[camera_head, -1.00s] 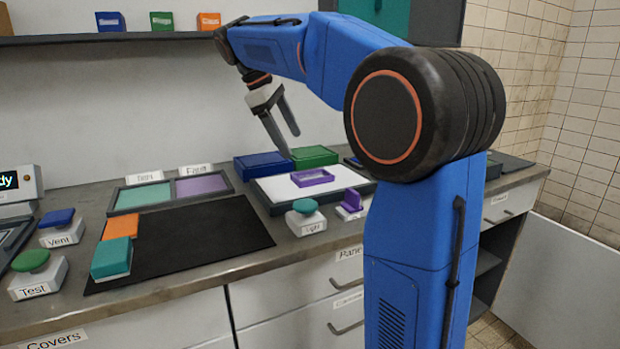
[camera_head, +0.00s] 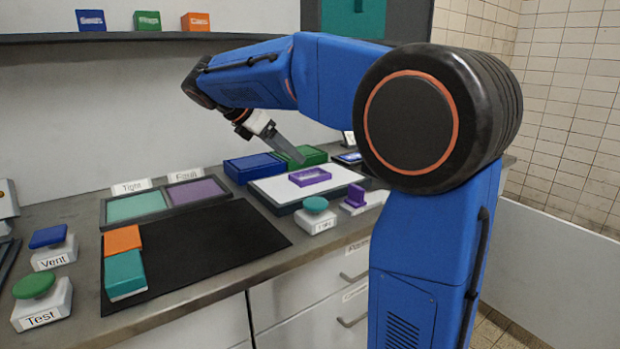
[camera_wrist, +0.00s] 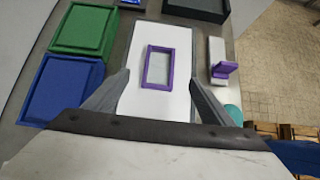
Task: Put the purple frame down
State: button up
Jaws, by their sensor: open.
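The purple frame (camera_head: 310,176) is a small open rectangle lying flat on a white panel (camera_head: 338,187) with a dark rim. In the wrist view the frame (camera_wrist: 148,67) lies on the white panel (camera_wrist: 128,105), beyond and between my fingertips. My gripper (camera_head: 300,160) is open and empty, above the counter behind the frame in the head view. In the wrist view its two fingers (camera_wrist: 160,80) are spread wide on either side of the panel. Nothing is between them at their height.
Blue (camera_head: 254,168) and green (camera_head: 306,156) trays stand behind the panel. A purple upright piece (camera_head: 356,195) and a teal button (camera_head: 315,206) stand close by its front. A black mat (camera_head: 215,245) with orange (camera_head: 122,240) and teal (camera_head: 125,273) blocks lies left.

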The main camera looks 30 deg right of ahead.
aim_at(310, 173)
jog(key=x, duration=1)
jog(key=shift+f, duration=0.2)
jog(key=shift+a, duration=0.1)
jog(key=c, duration=1.3)
jog(key=shift+r, duration=0.1)
notch_tip(310, 173, up, 10)
jog(key=shift+s+f, duration=0.1)
